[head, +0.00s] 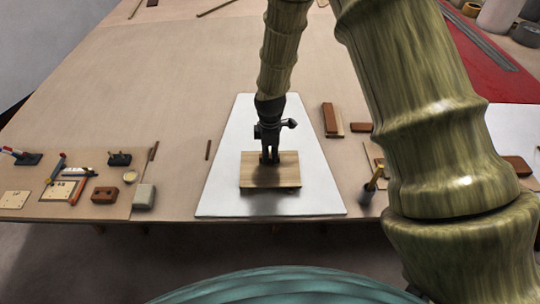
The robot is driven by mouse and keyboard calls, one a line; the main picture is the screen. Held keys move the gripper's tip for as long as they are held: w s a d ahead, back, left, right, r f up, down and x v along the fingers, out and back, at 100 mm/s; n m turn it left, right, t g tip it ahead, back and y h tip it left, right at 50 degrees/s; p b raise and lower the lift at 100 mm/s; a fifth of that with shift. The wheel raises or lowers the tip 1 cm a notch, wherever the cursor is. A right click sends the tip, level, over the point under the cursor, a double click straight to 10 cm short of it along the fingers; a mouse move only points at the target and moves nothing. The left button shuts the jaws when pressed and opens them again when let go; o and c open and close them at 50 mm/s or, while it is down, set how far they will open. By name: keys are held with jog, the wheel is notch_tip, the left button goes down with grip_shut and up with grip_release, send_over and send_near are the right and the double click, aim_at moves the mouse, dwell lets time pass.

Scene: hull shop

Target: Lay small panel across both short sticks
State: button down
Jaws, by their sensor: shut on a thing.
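The small panel (270,178) is a light wooden rectangle over the white board (230,195) near the table's front edge. My gripper (269,158) points down and is shut on the panel near its back edge. A dark shadow lies on the white board in front of the panel; I cannot tell how high the panel is held. A short brown stick (208,150) lies on the table just left of the white board. No pair of short sticks shows clearly; anything under the panel is hidden.
Small tools, a brown block (105,195) and a grey-green block (144,196) crowd the left front. Reddish-brown bars (329,118) lie right of the board. A brush in a cup (370,188) stands at the right front. The table behind left is clear.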

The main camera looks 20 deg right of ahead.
aim_at(270, 156)
jog(key=shift+f, duration=0.85)
jog(key=shift+f, duration=0.15)
jog(key=c, duration=1.3)
grip_release()
jog(key=shift+r+b, duration=1.5)
jog(key=shift+r, duration=4.65)
